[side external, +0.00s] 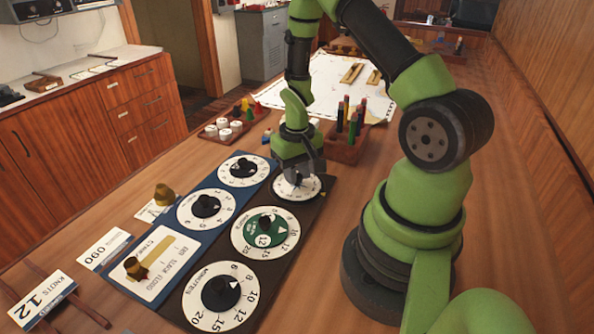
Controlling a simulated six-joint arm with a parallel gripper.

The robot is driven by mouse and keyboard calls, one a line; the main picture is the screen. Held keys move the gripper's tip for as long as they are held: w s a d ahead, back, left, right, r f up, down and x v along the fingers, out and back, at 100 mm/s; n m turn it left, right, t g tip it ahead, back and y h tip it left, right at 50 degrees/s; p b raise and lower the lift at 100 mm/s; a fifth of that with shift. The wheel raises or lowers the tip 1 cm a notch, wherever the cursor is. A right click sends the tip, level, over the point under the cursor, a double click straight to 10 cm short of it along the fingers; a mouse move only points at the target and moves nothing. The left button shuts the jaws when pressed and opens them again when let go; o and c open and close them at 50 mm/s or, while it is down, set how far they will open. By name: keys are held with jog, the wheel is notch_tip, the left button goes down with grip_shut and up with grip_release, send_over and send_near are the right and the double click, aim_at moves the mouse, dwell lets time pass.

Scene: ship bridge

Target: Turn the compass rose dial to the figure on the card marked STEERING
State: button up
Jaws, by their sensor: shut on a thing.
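My gripper (297,172) points down at the far dial (312,190) of the dark panel and is shut on its knob, which the fingers mostly hide. This dial is white with dark marks. I cannot read its figures or tell for sure that it is the compass rose dial. A white card (102,249) left of the blue panel bears a three-figure number, seemingly 090. Another card (42,300) reads KNOTS 12. A small card (150,211) lies partly under a brass piece (164,194). I cannot make out the word STEERING on any card.
The dark panel also has a green-centred dial (283,232) and a black-knobbed minutes dial (241,294). The blue panel (218,232) holds two more dials and a white plate (170,249).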

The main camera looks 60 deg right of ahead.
jog(key=o, duration=0.9)
jog(key=shift+o, duration=0.2)
notch_tip(320, 180, up, 10)
jog(key=s+a+r+n+t, duration=0.1)
jog(key=a+r+t, duration=0.3)
jog(key=a+r, duration=0.65)
jog(key=s+a+r+n+t+y, duration=0.1)
jog(key=s+a+r+t+y, duration=0.1)
jog(key=s+a+r, duration=0.3)
jog(key=s+r+t, duration=0.1)
jog(key=s+r, duration=0.2)
jog(key=shift+n, duration=0.4)
